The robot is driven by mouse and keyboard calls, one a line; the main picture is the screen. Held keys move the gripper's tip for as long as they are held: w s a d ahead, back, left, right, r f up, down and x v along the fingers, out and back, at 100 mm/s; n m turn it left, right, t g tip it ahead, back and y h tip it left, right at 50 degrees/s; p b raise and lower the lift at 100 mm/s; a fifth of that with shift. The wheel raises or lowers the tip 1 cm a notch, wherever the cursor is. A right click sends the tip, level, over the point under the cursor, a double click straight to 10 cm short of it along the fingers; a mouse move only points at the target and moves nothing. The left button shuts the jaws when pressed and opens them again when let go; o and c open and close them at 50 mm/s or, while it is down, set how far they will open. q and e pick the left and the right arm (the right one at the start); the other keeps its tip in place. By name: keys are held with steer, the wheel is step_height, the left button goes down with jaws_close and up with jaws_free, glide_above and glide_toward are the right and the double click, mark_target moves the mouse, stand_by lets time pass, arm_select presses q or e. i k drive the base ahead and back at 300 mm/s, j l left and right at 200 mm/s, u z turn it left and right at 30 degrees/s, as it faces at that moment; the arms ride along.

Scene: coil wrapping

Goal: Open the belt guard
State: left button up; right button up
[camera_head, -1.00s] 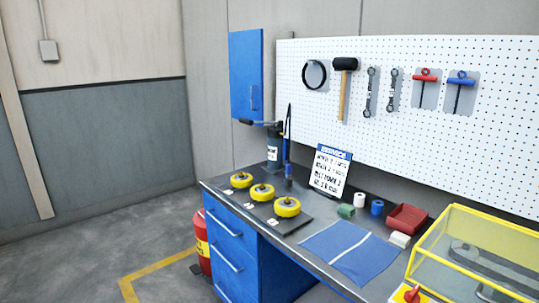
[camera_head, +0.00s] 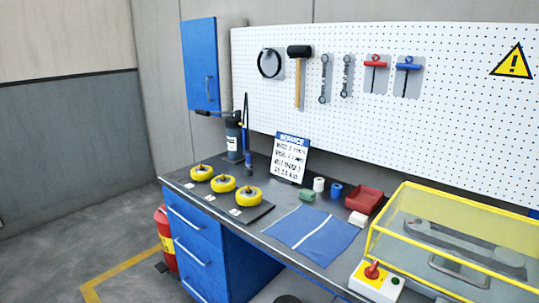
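The belt guard (camera_head: 455,226) is a clear box with a yellow frame at the right end of the workbench. It looks closed, and its right part is cut off by the picture edge. Grey metal parts (camera_head: 465,248) show through its clear panels. A control box (camera_head: 377,281) with a red knob on a yellow plate and a green button sits in front of it at the left. Neither of my grippers is in view.
The workbench (camera_head: 340,262) holds three yellow wheels (camera_head: 223,184), a blue cloth (camera_head: 311,232), a red tray (camera_head: 362,200), a service sign (camera_head: 290,157) and a dark bottle (camera_head: 234,140). A pegboard (camera_head: 440,110) with tools hangs behind. A red extinguisher (camera_head: 165,240) stands on the floor at left.

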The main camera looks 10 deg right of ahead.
mark_target(395, 205)
steer(key=z, duration=1.55)
